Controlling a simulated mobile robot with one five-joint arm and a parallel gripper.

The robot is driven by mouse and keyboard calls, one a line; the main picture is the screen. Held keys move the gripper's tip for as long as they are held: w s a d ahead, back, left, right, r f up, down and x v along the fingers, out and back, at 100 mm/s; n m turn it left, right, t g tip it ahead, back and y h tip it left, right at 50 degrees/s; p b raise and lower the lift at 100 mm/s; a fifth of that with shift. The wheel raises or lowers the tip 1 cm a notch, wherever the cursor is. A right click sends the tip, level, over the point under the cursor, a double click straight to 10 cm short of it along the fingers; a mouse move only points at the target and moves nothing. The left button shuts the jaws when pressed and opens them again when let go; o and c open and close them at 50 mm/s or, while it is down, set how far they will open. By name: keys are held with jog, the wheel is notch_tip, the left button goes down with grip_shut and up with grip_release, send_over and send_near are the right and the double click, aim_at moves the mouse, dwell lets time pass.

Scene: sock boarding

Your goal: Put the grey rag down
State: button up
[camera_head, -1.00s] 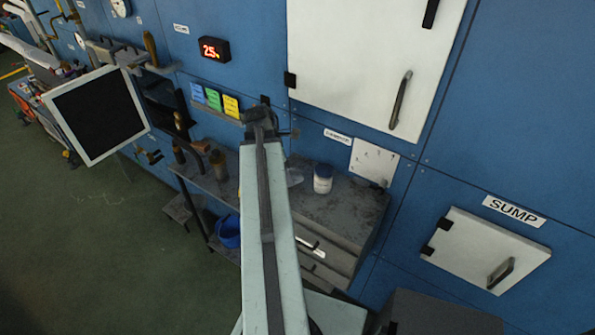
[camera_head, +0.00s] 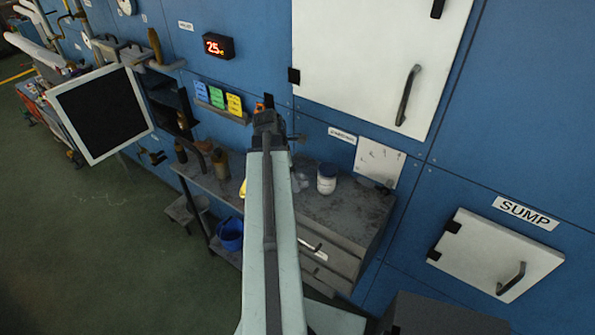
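My arm (camera_head: 269,220) reaches up the middle of the view and ends at a dark joint in front of the workbench (camera_head: 335,215). My gripper cannot be made out; it is hidden beyond the arm. A small pale grey lump (camera_head: 300,182) shows on or just above the bench top, at the right edge of my arm. I cannot tell whether it is the grey rag or whether anything holds it. No other grey rag can be made out.
A white tub (camera_head: 327,179) stands on the bench, with brown bottles (camera_head: 220,163) at its left. A blue bucket (camera_head: 230,234) is below. A monitor (camera_head: 100,113) stands at left. The blue wall has white doors, one beside the SUMP label (camera_head: 526,213). Green floor is open at lower left.

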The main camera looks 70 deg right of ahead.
jog(key=shift+a, duration=0.1)
jog(key=p+v, duration=1.2)
jog(key=shift+r, duration=0.25)
